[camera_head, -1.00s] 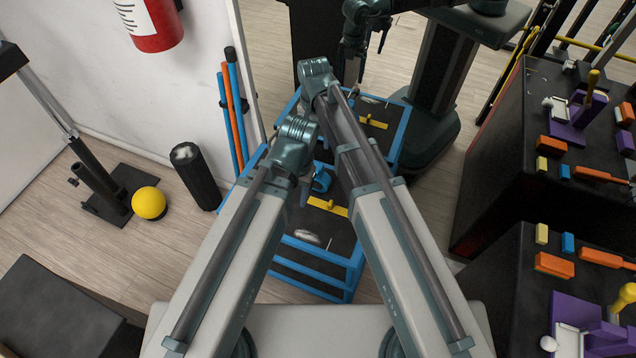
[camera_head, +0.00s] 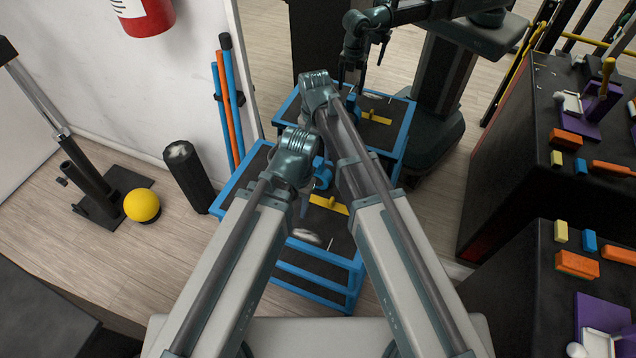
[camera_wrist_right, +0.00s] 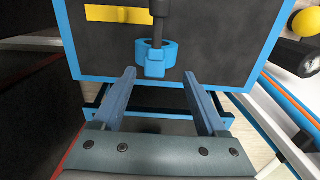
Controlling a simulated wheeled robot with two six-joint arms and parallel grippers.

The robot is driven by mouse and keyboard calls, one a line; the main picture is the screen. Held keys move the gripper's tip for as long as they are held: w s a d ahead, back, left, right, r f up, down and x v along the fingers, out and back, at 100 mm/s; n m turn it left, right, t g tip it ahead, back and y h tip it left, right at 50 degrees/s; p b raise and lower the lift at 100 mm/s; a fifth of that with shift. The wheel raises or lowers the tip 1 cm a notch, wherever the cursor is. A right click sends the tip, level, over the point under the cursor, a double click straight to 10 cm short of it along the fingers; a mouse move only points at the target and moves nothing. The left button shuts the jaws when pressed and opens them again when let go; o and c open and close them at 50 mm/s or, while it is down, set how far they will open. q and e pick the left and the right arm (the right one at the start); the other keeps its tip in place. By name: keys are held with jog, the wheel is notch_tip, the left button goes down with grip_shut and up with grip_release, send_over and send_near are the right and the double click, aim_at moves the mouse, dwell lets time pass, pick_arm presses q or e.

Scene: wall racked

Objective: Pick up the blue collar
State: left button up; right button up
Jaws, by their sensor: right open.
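The blue collar (camera_wrist_right: 168,50) is a thick ring with a small block on its near side, around a dark upright rod on a blue-edged black board in the right wrist view. It also shows in the head view (camera_head: 323,178), partly covered by my arms. My right gripper (camera_wrist_right: 159,73) is open, its two fingers apart on either side below the collar in the picture, with nothing between them. In the head view its jaws are hidden behind my arm. My left gripper (camera_head: 304,205) points down over the cart; its jaws are too small to read.
The blue-framed cart (camera_head: 318,285) also carries a yellow bar (camera_head: 329,204) and a shiny pale oval (camera_head: 306,236). A mirror-like surface behind repeats the cart and robot. A yellow ball (camera_head: 141,205) and black roller (camera_head: 190,178) are left; a black cabinet (camera_head: 500,285) is right.

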aim_at(318, 160)
jog(key=f+b, duration=0.5)
jog(key=shift+d+f, duration=0.15)
jog(key=shift+d, duration=0.2)
grip_shut()
dwell(1.2)
